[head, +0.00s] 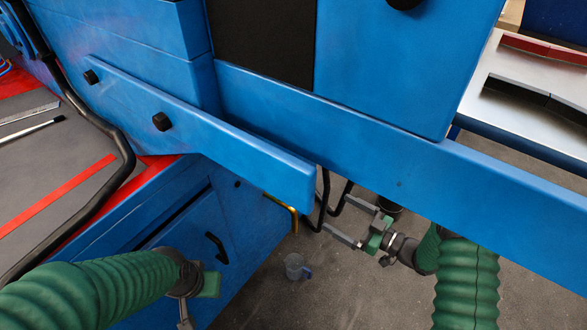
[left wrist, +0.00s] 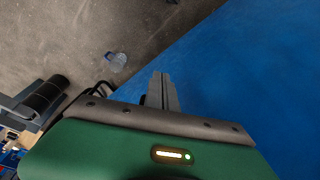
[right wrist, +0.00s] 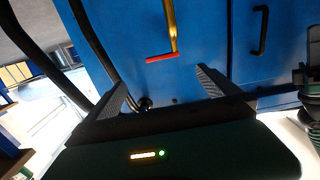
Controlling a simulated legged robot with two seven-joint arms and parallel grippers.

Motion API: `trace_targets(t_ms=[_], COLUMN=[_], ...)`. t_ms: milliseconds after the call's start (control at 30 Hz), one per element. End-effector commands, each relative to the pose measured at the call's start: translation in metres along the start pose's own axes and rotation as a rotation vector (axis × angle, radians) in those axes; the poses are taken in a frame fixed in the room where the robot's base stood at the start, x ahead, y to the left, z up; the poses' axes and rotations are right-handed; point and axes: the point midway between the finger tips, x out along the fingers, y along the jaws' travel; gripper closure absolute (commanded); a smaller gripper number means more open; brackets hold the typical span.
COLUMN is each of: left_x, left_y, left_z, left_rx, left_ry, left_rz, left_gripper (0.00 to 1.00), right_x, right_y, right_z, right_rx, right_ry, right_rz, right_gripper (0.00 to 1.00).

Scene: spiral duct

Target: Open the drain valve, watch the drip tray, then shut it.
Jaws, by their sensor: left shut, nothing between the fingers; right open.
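The drain valve shows in the right wrist view as a brass pipe (right wrist: 171,25) with a red lever (right wrist: 163,57) lying across its lower end. In the head view the brass pipe (head: 284,207) comes out of the blue cabinet and bends down; I cannot make out the lever there. My right gripper (head: 335,213) is open and empty, its fingers pointing toward the pipe, apart from it. A clear container (head: 295,266) with a bluish handle stands on the floor below; it also shows in the left wrist view (left wrist: 116,61). My left gripper (left wrist: 160,78) is shut and empty, beside the blue cabinet.
Black bent tubes (head: 326,200) hang between the pipe and my right gripper. The blue cabinet (head: 245,225) has a black door handle (head: 216,247). A long blue beam (head: 400,170) crosses above my right gripper. The grey floor (head: 340,300) is open around the container.

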Motion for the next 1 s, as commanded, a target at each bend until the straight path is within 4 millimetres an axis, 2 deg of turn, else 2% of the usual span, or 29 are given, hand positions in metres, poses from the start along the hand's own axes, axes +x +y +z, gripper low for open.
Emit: trace_targets(t_ms=[67,167,700,833,1000], left_x=[0.001,0.008,0.068,0.075,0.075], left_y=[0.000,0.000,0.000,0.000,0.000], left_z=[0.001,0.002,0.017,0.018,0.018], left_rx=[0.000,0.000,0.000,0.000,0.000], left_ry=[0.000,-0.001,-0.001,-0.001,-0.001], left_rz=[0.000,0.000,0.000,0.000,0.000], left_gripper=[1.00,1.00,1.00,1.00,1.00], right_x=[0.000,0.011,0.143,0.161,0.168], right_y=[-0.004,-0.005,-0.007,-0.006,-0.006], right_z=[0.001,0.002,0.003,0.000,-0.003], right_rx=[0.006,0.004,0.003,0.004,0.007], right_ry=[0.016,0.021,0.019,0.018,0.017], right_rz=[-0.016,-0.022,-0.020,-0.018,-0.016], right_gripper=[0.00,0.00,0.00,0.00,0.00])
